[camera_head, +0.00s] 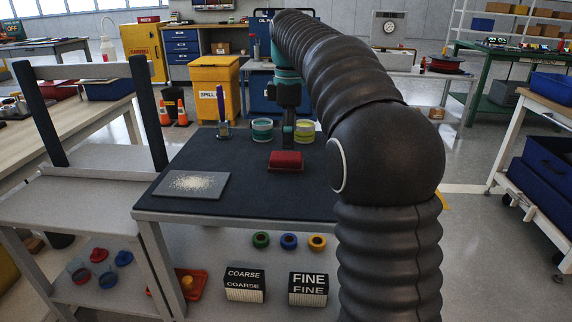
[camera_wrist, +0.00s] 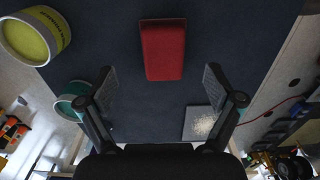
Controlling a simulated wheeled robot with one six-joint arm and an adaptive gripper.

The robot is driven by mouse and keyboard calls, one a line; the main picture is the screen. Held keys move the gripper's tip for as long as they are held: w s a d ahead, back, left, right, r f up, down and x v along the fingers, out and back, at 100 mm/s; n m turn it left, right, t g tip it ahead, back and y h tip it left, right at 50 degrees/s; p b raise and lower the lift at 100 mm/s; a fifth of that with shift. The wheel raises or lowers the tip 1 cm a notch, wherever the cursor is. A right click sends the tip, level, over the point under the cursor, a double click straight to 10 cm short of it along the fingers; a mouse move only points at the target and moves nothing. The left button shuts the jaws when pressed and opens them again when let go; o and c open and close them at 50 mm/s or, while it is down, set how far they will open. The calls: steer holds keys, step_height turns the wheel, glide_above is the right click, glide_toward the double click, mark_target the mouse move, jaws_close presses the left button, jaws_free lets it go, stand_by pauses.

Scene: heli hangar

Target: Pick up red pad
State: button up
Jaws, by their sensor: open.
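The red pad (camera_head: 286,161) is a small block lying on the dark mat of the table (camera_head: 250,190), near the table's far side. In the wrist view the red pad (camera_wrist: 162,50) lies ahead of my gripper (camera_wrist: 160,88), between the lines of its two fingers. The fingers are spread apart with nothing between them.
A teal-banded tub (camera_head: 262,130) and a yellow-green tub (camera_head: 304,131) stand behind the pad, close to my gripper. A grey plate with pale grains (camera_head: 191,185) lies at the left. The mat in front of the pad is clear. A lower shelf holds COARSE (camera_head: 245,285) and FINE (camera_head: 308,289) boxes.

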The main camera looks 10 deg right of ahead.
mark_target(286, 155)
steer(key=shift+s+a+f+b, duration=0.1)
steer(key=shift+a+f+b, duration=0.1)
steer(key=shift+f, duration=0.8)
steer(key=shift+w+a+f+b, duration=0.1)
steer(key=shift+f+b, duration=0.05)
steer(key=shift+f, duration=0.8)
steer(key=shift+s+a+f+b, duration=0.1)
steer(key=shift+a+f+b, duration=0.1)
steer(key=shift+f, duration=0.8)
steer(key=c, duration=1.4)
